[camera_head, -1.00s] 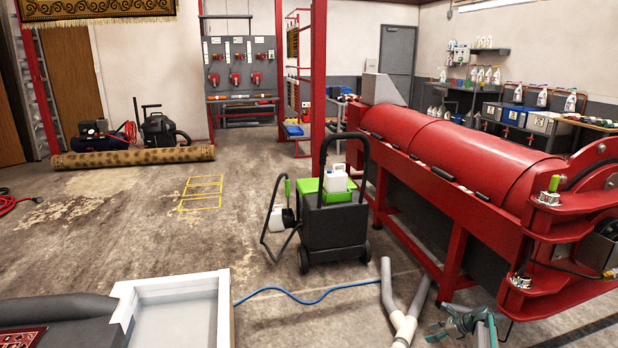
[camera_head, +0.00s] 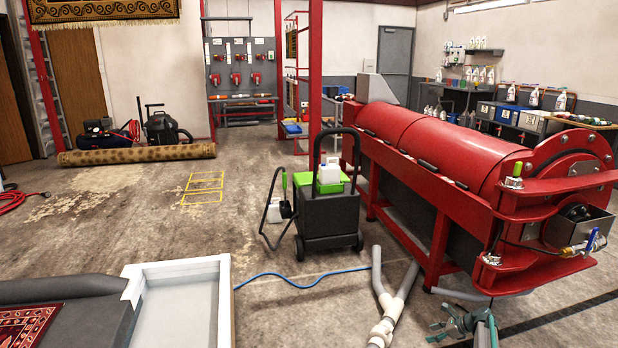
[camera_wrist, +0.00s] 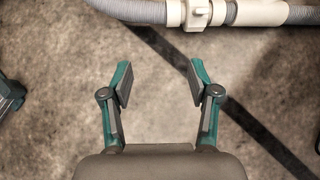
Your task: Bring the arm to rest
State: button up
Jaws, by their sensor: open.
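My gripper (camera_wrist: 158,86) is open and empty in the wrist view. Its two green and grey fingers stand apart over bare concrete floor, with nothing between them. In the head view my gripper (camera_head: 462,326) shows at the bottom edge, right of the white pipe, low in the picture in front of the red machine. The grey and white pipe (camera_wrist: 245,12) runs across the top of the wrist view, beyond the fingertips and apart from them. The same pipe (camera_head: 393,305) lies on the floor in the head view.
A red drum machine (camera_head: 440,160) stands right of centre. A black cart (camera_head: 328,215) with a green top stands left of it. A white-walled basin (camera_head: 226,300) and a patterned rug (camera_head: 25,325) are at lower left. A blue hose (camera_head: 300,283) crosses the floor. Open floor lies at left centre.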

jog(key=s+a+f+n+g+b, duration=0.15)
jog(key=s+a+n+g, duration=0.45)
jog(key=s, duration=0.7)
jog(key=s+a+f+n+g+h+b, duration=0.1)
jog(key=s+a+f+n, duration=0.35)
jog(key=s, duration=0.75)
jog(key=s+a+f+n+g+b, duration=0.1)
jog(key=s+a+n+g, duration=0.4)
jog(key=s+a, duration=0.65)
jog(key=s+a+n+g+h+b, duration=0.2)
jog(key=s+a+n, duration=0.1)
jog(key=s, duration=0.9)
jog(key=s+a+r+n+g+h+b, duration=0.1)
jog(key=s+a+n+g+h+b, duration=0.2)
jog(key=s, duration=0.9)
jog(key=s+a+n+g+h+b, duration=0.2)
jog(key=s+a+n, duration=0.15)
jog(key=s, duration=0.85)
jog(key=w+r+t+p, duration=0.2)
jog(key=r+p, duration=0.6)
jog(key=p, duration=0.7)
jog(key=w+a+r+t+p, duration=0.1)
jog(key=r+t+p, duration=0.4)
jog(key=p, duration=1)
jog(key=v, duration=0.4)
jog(key=shift+s+r, duration=0.25)
jog(key=shift+s, duration=0.2)
